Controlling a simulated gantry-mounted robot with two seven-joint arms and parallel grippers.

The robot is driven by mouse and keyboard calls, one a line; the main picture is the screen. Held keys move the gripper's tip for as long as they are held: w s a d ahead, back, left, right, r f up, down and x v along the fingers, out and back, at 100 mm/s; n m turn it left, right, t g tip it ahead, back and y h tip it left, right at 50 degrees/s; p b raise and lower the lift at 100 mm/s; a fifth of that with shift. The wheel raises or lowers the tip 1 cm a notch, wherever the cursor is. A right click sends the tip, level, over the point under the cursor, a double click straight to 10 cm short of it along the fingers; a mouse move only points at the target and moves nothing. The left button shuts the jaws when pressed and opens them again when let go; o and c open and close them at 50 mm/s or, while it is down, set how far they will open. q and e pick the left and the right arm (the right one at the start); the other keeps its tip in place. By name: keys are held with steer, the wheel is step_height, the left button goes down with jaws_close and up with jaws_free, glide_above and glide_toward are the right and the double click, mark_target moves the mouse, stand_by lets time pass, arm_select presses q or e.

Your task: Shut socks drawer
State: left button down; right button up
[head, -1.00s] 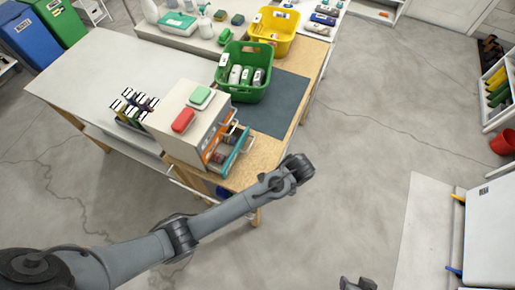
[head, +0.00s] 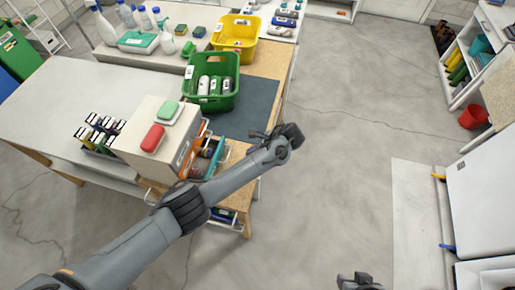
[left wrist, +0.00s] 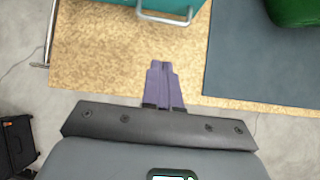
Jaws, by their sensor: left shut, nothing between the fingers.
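A small white drawer unit (head: 137,142) stands on the wooden table end. One drawer with a teal front (head: 217,158) is pulled out toward the right, with dark rolled items (head: 199,168) partly visible inside; I cannot read its label. In the left wrist view the teal front (left wrist: 115,8) and its metal handle (left wrist: 168,18) show at the top edge. My left gripper (head: 252,134) is right of the drawer front, apart from it. In the wrist view its fingers (left wrist: 163,66) are shut and empty over the wooden top. My right gripper (head: 358,281) barely shows at the bottom edge.
A red item (head: 152,138) and a green item (head: 167,109) lie on the unit. A green basket (head: 212,98) stands behind on a dark mat (head: 254,103); a yellow basket (head: 235,45) is farther back. Bottles rack (head: 98,135) at left. Floor at right is open.

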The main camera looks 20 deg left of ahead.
arm_select(q)
steer(key=x, duration=0.5)
steer(key=a, duration=0.1)
steer(key=a+p, duration=0.1)
steer(key=a, duration=0.1)
steer(key=shift+s+f, duration=0.1)
steer(key=shift+f, duration=0.1)
steer(key=shift+a+f, duration=0.15)
steer(key=shift+a, duration=0.25)
steer(key=shift+a, duration=0.1)
